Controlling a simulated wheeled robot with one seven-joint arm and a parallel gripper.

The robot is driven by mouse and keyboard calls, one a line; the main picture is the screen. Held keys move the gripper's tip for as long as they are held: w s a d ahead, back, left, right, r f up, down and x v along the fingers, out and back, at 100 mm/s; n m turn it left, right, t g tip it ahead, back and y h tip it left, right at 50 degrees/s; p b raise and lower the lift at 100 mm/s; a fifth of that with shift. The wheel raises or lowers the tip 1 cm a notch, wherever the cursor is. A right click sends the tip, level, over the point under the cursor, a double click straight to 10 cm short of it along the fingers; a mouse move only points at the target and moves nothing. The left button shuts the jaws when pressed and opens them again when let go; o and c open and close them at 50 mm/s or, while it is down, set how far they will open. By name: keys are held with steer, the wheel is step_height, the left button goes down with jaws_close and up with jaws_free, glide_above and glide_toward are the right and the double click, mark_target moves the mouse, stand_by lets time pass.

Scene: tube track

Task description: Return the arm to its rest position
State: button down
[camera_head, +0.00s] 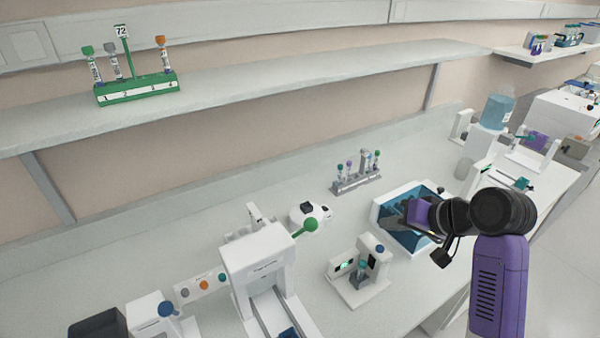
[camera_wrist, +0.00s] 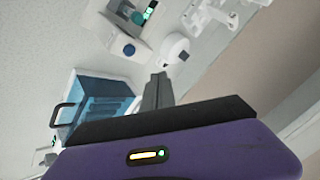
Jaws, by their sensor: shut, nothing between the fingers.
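My arm, purple and black, rises at the right of the head view, bent at a black joint. My gripper's purple body shows over the blue-and-white bin in that view; its fingers are hard to make out there. In the wrist view the dark fingers of my gripper (camera_wrist: 159,84) are together, with nothing held between them. The purple hand with a small lit strip fills the bottom of that view. The fingers are above the bench, apart from the devices below.
The blue-and-white bin (camera_head: 384,222) stands close by my gripper; it also shows in the wrist view (camera_wrist: 78,103). A small white device (camera_head: 347,290), a larger white machine (camera_head: 258,262) and a grey tube rack (camera_head: 357,184) share the bench. A green rack (camera_head: 136,91) with tubes is on the shelf.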

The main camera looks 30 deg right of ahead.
steer(key=w+d+r+t+h, duration=0.3)
steer(key=d+r, duration=0.2)
steer(key=r, duration=0.1)
steer(key=s+a+f+n+t+b, duration=0.1)
steer(key=s+a+f+n+b, duration=0.1)
steer(key=s+a+f, duration=0.3)
steer(key=s+a+f+n+y+b, duration=0.1)
steer(key=s+a+f+n+b, duration=0.2)
steer(key=s+a, duration=1)
steer(key=s+a+f+n+t+b, duration=0.1)
steer(key=s+a+f+n+b, duration=0.1)
steer(key=s+a+f, duration=0.6)
steer(key=s+a, duration=0.1)
steer(key=s, duration=0.6)
steer(key=shift+s+a+t+y, duration=0.25)
steer(key=shift+a+t+y, duration=0.05)
steer(key=shift+y, duration=0.1)
